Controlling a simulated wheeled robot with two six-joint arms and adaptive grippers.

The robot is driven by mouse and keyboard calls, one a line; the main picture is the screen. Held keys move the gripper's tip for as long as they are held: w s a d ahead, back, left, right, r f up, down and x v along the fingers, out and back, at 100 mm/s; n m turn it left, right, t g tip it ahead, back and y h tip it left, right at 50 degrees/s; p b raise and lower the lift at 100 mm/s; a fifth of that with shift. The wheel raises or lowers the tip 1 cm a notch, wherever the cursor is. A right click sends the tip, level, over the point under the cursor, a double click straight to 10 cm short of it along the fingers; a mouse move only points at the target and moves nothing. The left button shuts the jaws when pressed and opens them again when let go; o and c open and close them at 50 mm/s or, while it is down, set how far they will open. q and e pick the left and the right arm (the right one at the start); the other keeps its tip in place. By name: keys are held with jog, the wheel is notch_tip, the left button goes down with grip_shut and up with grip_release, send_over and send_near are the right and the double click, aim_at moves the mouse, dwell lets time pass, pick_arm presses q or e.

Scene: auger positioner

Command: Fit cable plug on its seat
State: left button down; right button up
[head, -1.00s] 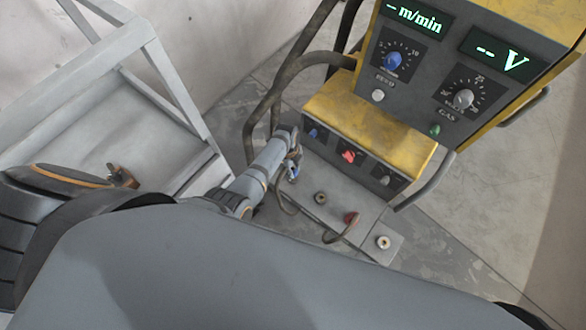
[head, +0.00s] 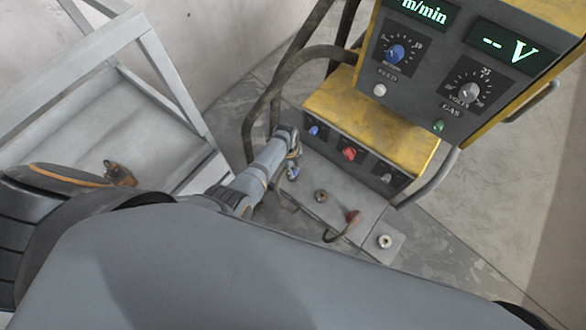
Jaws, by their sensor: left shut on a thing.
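My left gripper (head: 293,162) is at the front left of the yellow and grey welding machine. It is shut on a small plug with a blue part (head: 293,173), mostly hidden by the fingers. A thin dark cable (head: 283,199) hangs below it. On the grey plate (head: 366,240) in front of the machine is a round brass seat (head: 321,196), to the right of and below the held plug. A red plug (head: 352,216) with a brown cable sits further right, then another bare round seat (head: 385,241). The held plug is apart from these seats.
The machine's front (head: 352,155) carries blue, red and grey knobs close to my gripper. A dark tube frame (head: 258,115) rises behind it to the left. A grey cart (head: 185,85) with a brownish clamp (head: 118,173) stands left. Floor at the right is open.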

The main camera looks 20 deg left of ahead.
pick_arm(q)
jog(key=shift+f+b, duration=0.3)
jog(key=shift+f, duration=0.15)
jog(key=c, duration=1.1)
grip_release()
jog(key=shift+r, duration=0.1)
jog(key=r, duration=0.4)
jog(key=a+r, duration=0.1)
jog(key=r, duration=0.7)
jog(key=shift+w+a, duration=0.15)
jog(key=shift+w, duration=0.05)
jog(key=shift+f, duration=0.1)
